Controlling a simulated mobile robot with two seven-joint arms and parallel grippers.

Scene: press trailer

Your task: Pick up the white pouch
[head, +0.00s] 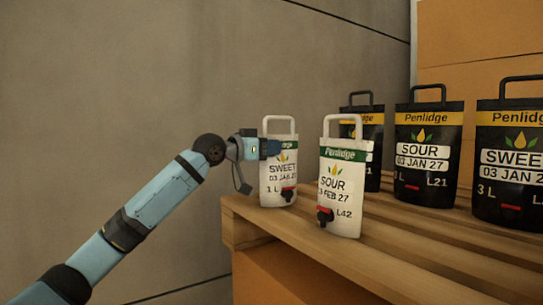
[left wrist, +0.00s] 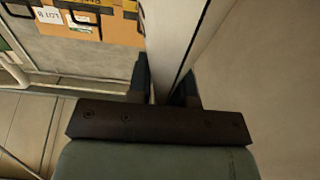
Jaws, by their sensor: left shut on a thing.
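Two white pouches with green Penlidge bands, loop handles and red-and-black taps show in the head view. The left one, the SWEET pouch (head: 278,180), is upright at the pallet's near left corner; I cannot tell if its base touches the wood. The SOUR pouch (head: 345,185) stands to its right, closer to me. My left gripper (head: 272,147) is shut on the SWEET pouch's upper body, just below the handle. In the left wrist view, a pale narrow side of this pouch (left wrist: 170,40) shows between my fingers (left wrist: 165,88). My right gripper is not in view.
Black Penlidge pouches (head: 428,150) stand in a row behind and to the right on the wooden pallet (head: 400,255). Orange-brown boxes (head: 480,45) are stacked at the back right. A plain grey-brown wall (head: 130,80) is behind; the space left of the pallet is clear apart from my arm.

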